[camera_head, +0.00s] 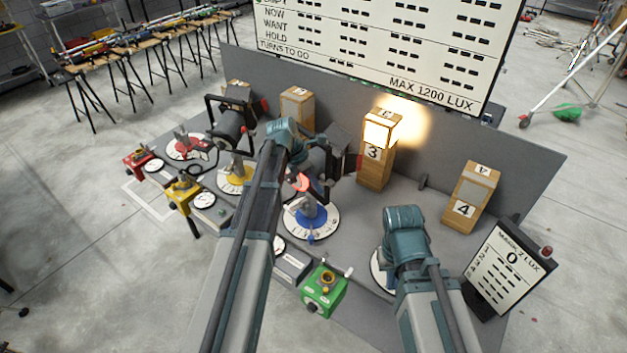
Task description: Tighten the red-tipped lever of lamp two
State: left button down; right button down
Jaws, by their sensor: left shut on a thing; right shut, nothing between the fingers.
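A black lamp head (228,125) in a dark yoke stands behind the yellow dial (235,178). I take it for lamp two. A small red piece (264,105) shows at its right side; I cannot tell if it is the lever's tip. My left gripper (285,132) is just right of this lamp, near the dark lamp over the blue dial. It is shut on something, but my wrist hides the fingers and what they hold. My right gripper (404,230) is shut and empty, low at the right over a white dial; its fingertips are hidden.
Numbered wooden blocks stand along the back panel (430,150); block 3 (375,150) is brightly lit. The dark lamp (335,150) over the blue dial (310,217) is close beside my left arm.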

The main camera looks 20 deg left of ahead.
pick_arm(q)
jog(key=shift+w+d+r+g+p, duration=0.1)
jog(key=shift+w+r+g+p, duration=0.1)
jog(key=shift+r+g+p, duration=0.2)
jog(key=shift+y, duration=0.3)
jog(key=c, duration=0.6)
grip_release()
jog(key=shift+f, duration=0.1)
jog(key=shift+c, duration=0.2)
jog(key=p+v, duration=0.7)
jog(key=shift+r, duration=0.35)
